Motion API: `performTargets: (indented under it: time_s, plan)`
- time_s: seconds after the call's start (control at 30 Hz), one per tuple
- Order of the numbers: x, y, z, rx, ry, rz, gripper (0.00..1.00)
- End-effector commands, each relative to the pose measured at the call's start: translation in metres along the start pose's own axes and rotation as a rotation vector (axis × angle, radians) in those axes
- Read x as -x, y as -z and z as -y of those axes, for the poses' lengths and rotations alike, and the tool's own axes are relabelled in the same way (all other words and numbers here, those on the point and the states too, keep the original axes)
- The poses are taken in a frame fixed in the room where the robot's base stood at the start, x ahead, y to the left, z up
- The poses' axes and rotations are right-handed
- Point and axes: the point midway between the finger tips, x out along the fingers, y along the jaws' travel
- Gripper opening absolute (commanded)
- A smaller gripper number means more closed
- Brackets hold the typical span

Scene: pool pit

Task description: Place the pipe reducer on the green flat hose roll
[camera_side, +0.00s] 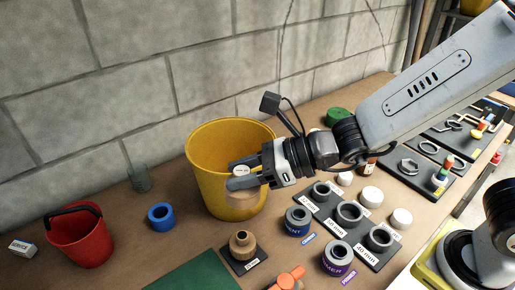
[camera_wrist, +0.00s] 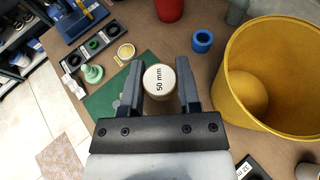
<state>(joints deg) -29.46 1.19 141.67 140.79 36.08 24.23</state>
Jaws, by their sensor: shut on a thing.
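My gripper (camera_side: 243,178) is shut on a cream cylinder (camera_wrist: 159,80) with a pale top marked "50 mm". In the side view it appears in front of the yellow bucket; in the wrist view the bucket is to the right of it. A brown stepped fitting (camera_side: 242,246), narrower at the top, stands upright on a black plate below the gripper; it looks like a reducer, but I cannot tell whether it or the held piece is the pipe reducer. A green round roll (camera_side: 338,116), likely the green flat hose roll, lies at the back behind my arm, partly hidden.
A red bucket (camera_side: 82,240) and blue ring (camera_side: 160,215) stand left. A dark rack of grey rings (camera_side: 349,214) and white caps (camera_side: 371,196) fill the right. A green mat (camera_side: 190,275) lies in front.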

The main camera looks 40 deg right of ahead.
Motion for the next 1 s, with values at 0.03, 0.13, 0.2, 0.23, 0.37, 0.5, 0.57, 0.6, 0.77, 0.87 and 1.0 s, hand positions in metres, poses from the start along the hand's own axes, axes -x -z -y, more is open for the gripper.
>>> performTargets:
  time_s: [0.03,0.13,0.2,0.23,0.37,0.5,0.57,0.6,0.77,0.87,1.0]
  plan:
    - [0.001,0.000,0.015,-0.009,0.026,0.002,0.00]
    - [0.003,-0.001,0.043,-0.027,0.071,0.007,0.00]
    - [0.006,-0.001,0.063,-0.039,0.103,0.010,0.00]
    - [0.007,0.000,0.071,-0.044,0.116,0.010,0.00]
    - [0.016,0.002,0.107,-0.066,0.175,0.013,0.00]
    - [0.029,0.006,0.146,-0.090,0.237,0.017,0.00]
    - [0.035,0.008,0.162,-0.099,0.263,0.018,0.00]
    - [0.040,0.009,0.173,-0.107,0.282,0.019,0.00]
    - [0.062,0.018,0.216,-0.134,0.353,0.019,0.00]
    - [0.078,0.024,0.241,-0.150,0.398,0.020,0.00]
    - [0.103,0.035,0.275,-0.174,0.460,0.020,0.00]
